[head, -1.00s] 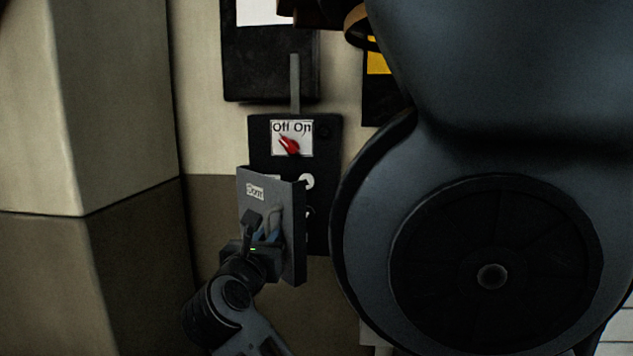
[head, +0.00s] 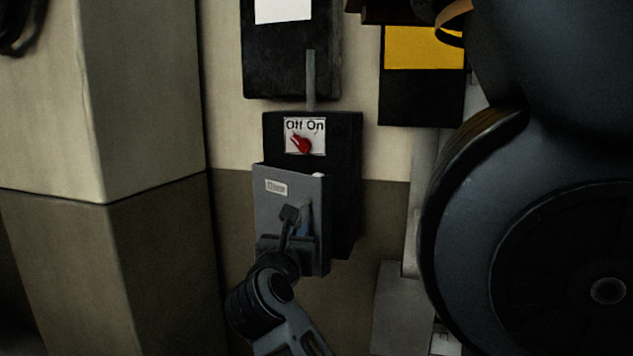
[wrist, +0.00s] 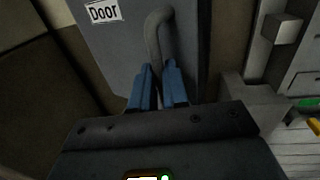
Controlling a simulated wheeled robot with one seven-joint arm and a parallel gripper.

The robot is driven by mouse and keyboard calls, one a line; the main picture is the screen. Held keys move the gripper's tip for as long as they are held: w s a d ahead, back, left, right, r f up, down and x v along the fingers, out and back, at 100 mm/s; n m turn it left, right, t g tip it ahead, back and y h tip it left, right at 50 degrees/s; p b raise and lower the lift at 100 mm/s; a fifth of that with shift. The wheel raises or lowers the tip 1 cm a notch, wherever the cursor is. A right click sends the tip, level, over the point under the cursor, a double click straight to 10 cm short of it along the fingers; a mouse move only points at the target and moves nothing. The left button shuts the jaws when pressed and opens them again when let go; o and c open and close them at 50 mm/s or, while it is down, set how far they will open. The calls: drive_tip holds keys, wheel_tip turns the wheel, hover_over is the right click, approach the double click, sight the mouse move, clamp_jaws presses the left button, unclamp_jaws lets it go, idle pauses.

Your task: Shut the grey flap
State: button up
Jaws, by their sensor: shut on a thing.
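The grey flap (head: 264,207) with a small white label hangs on the front of a black switch box (head: 343,190) on the wall. It stands nearly against the box, a little ajar. In the wrist view the flap (wrist: 105,50) fills the upper middle, with its "Door" label and a curved grey handle (wrist: 154,38). My gripper (wrist: 158,88) has its blue fingers closed on the handle's lower part. In the head view my gripper (head: 297,225) is at the flap's lower half. The arm covers the flap's lower edge.
A red switch knob (head: 301,144) under an "Off On" label sits above the flap. A large dark rounded machine (head: 560,210) stands close on the right. A wall pillar (head: 150,200) is on the left. A grey block (head: 398,310) lies low between box and machine.

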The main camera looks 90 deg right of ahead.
drive_tip(key=s+d+n+t, duration=0.1)
drive_tip(key=s, duration=0.1)
drive_tip(key=s+d+n+t, duration=0.1)
drive_tip(key=s+d+t, duration=0.2)
drive_tip(key=s+d, duration=0.1)
drive_tip(key=shift+s+n, duration=0.25)
drive_tip(key=shift+n, duration=0.15)
drive_tip(key=shift+c, duration=0.2)
drive_tip(key=o, duration=1.7)
drive_tip(key=w+a+f+n+t+y, duration=0.1)
drive_tip(key=w+a+f+n+t, duration=0.15)
drive_tip(key=a+n+t, duration=0.45)
drive_tip(key=w+a+f+n+t+y, duration=0.1)
drive_tip(key=w+a+n+t, duration=0.25)
drive_tip(key=a+n, duration=0.75)
drive_tip(key=w+a+f+n+t+y, duration=0.15)
drive_tip(key=w+a+n+t, duration=0.3)
drive_tip(key=n, duration=0.85)
drive_tip(key=s+a+f+n+y, duration=0.2)
drive_tip(key=a+f+n+y, duration=0.2)
drive_tip(key=a+n, duration=0.3)
drive_tip(key=s+a+f+n+y+b, duration=0.1)
drive_tip(key=s+a+f+n+y, duration=0.1)
drive_tip(key=a+f+n+y, duration=0.2)
drive_tip(key=s+a+f+n+g+y, duration=0.1)
drive_tip(key=a+f+n+y, duration=0.3)
drive_tip(key=a+n, duration=0.6)
drive_tip(key=shift+s+a+n+y, duration=0.15)
drive_tip(key=shift+s+n+y, duration=0.45)
drive_tip(key=shift+s+y, duration=0.45)
